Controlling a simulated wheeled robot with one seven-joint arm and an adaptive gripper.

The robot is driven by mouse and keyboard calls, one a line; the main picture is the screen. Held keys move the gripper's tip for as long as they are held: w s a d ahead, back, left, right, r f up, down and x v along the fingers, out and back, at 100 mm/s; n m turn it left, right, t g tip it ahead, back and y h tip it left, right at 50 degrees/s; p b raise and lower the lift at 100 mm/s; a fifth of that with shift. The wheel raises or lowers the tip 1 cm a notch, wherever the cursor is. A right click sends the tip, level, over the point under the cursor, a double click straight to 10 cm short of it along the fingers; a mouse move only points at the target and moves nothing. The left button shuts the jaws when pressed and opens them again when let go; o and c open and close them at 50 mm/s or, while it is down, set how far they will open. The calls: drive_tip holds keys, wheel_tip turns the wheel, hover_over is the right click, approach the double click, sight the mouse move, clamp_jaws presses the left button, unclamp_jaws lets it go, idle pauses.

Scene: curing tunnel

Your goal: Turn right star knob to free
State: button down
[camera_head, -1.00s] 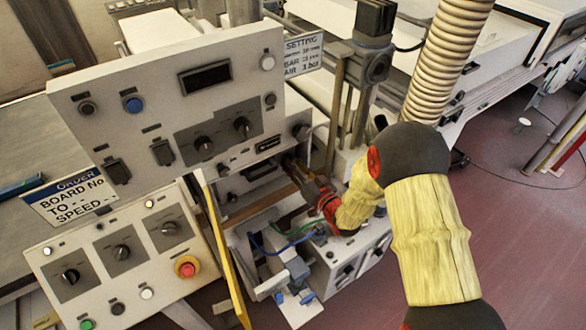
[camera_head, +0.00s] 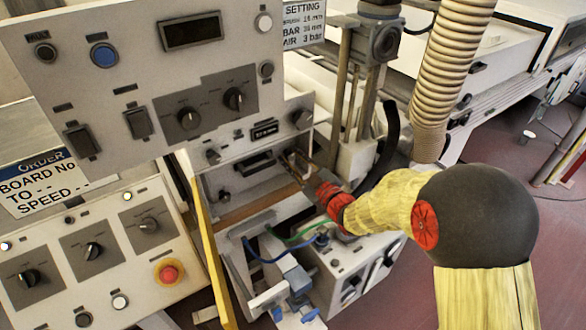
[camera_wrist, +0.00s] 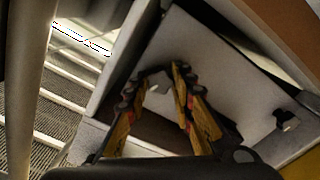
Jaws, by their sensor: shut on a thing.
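The light front plate (camera_head: 245,186) of the machine is below the upper control panel, with a small dark left knob (camera_head: 224,196) on it. My gripper (camera_head: 297,165) is at the plate's right end, and its fingers hide the right star knob there in the head view. In the wrist view, my gripper's two yellow-and-black fingers (camera_wrist: 158,82) close around a dark knob (camera_wrist: 157,72) against the grey plate (camera_wrist: 222,68). Only part of that knob shows, so its turn angle cannot be told. The other dark knob (camera_wrist: 287,120) stands free at the right.
The upper control panel (camera_head: 110,75) overhangs the plate. A yellow bar (camera_head: 205,250) stands upright at left. Blue and green hoses (camera_head: 285,250) run below my gripper. A ribbed duct (camera_head: 450,75) and posts stand close to my arm. Red floor is open at right.

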drive_tip(key=shift+f+n+b, duration=0.1)
drive_tip(key=shift+n+b, duration=1.8)
drive_tip(key=shift+b, duration=0.3)
drive_tip(key=c, duration=1.6)
unclamp_jaws()
drive_tip(key=shift+o, duration=0.5)
drive_tip(key=v, duration=1.2)
